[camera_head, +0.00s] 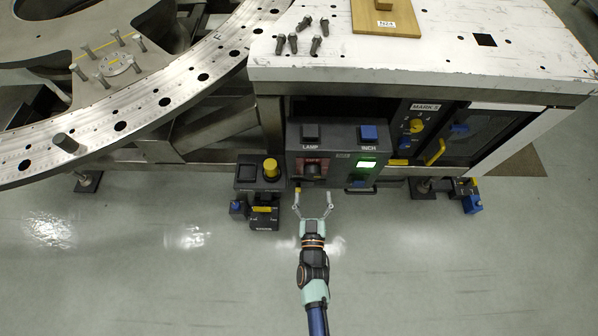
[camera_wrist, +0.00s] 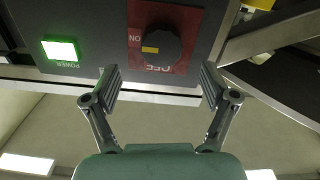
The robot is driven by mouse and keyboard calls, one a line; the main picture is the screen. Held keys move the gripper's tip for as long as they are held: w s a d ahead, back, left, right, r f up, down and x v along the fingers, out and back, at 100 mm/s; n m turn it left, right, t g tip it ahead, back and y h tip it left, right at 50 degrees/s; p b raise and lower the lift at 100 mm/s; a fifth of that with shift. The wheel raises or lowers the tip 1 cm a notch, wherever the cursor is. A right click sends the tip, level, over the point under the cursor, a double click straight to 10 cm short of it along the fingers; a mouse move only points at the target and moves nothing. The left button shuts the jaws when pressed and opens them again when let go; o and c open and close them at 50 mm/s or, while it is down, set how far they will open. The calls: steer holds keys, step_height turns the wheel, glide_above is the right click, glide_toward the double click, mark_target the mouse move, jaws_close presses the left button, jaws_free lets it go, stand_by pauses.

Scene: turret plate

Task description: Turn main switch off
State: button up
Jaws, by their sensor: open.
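The main switch is a black round knob on a red plate, low on the grey control panel; in the head view the knob (camera_head: 313,171) is small and dark. In the wrist view the knob (camera_wrist: 157,47) has a yellow mark on the side by the ON label. The OFF label is along the plate's lower edge there. My gripper (camera_head: 313,204) is open and empty in front of the panel. In the wrist view the open fingers (camera_wrist: 161,84) straddle the line of the knob, without touching it. A green POWER light (camera_wrist: 60,50) is lit beside the red plate.
A black LAMP button (camera_head: 310,133) and a blue INCH button (camera_head: 368,133) are above the switch. A box with a yellow knob (camera_head: 270,168) stands left of the panel. The white worktop (camera_head: 420,62) overhangs above. The floor in front is clear.

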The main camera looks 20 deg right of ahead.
mark_target(312, 177)
steer(key=b+x, duration=0.2)
steer(key=x, duration=0.4)
steer(key=shift+w+f+b, duration=0.1)
steer(key=shift+w+b, duration=0.1)
steer(key=shift+b, duration=0.1)
steer(key=shift+w+d, duration=0.15)
steer(key=shift+w, duration=0.4)
steer(key=c, duration=1.2)
